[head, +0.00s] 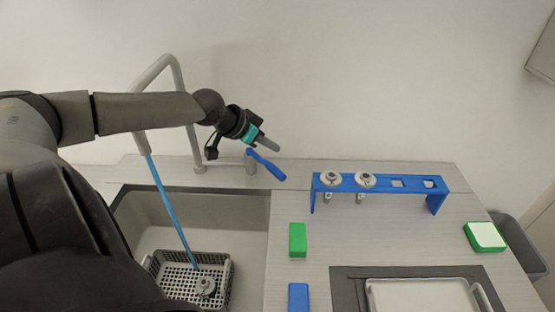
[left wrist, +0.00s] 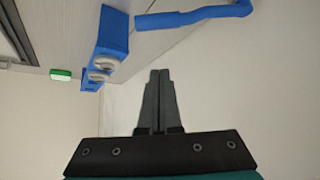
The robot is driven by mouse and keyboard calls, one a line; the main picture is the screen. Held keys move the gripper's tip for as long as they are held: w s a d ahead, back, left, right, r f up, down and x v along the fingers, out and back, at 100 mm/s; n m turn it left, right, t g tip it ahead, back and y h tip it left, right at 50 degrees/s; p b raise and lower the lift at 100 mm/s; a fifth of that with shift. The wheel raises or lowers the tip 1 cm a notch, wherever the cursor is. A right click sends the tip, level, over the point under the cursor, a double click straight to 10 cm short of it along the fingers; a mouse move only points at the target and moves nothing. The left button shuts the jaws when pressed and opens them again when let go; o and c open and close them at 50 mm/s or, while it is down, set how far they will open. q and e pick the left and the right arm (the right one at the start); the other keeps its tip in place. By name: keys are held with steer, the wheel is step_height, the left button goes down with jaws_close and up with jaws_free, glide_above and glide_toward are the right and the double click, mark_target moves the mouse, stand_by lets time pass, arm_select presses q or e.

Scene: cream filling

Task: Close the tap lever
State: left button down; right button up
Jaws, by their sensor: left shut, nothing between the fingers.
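The blue tap lever (head: 267,166) sticks out toward the lower right from its grey post beside the sink. A blue stream of water (head: 172,212) runs from the curved grey tap (head: 172,66) down into the sink. My left gripper (head: 272,146) is shut and empty, just above and behind the lever near the wall. In the left wrist view its fingers (left wrist: 159,76) are together, and the blue lever (left wrist: 195,16) lies at the top, apart from them. My right gripper is not in view.
A grey basket (head: 228,270) with a metal part (head: 205,286) stands in the sink (head: 255,225). A blue rack (head: 380,183) holding two metal parts stands right of the lever. Green (head: 297,240) and blue blocks (head: 298,297) lie on the counter (head: 345,235).

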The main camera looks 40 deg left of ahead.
mark_target(265, 164)
arm_select(q)
steer(key=shift+d+f, duration=0.1)
steer(key=shift+f, duration=0.05)
steer(key=b+x, duration=0.1)
steer(key=x, duration=0.1)
steer(key=shift+w+f, duration=0.2)
steer(key=shift+w, duration=0.05)
steer(key=a+b+x, duration=0.1)
steer(key=b+x, duration=0.1)
steer(key=x, duration=0.5)
steer(key=shift+s+d+f+p, duration=0.15)
steer(key=shift+s+p, duration=0.25)
steer(key=shift+s, duration=0.6)
steer(key=shift+s+d+f+p, duration=0.15)
steer(key=shift+s+p, duration=0.25)
steer(key=shift+s, duration=0.6)
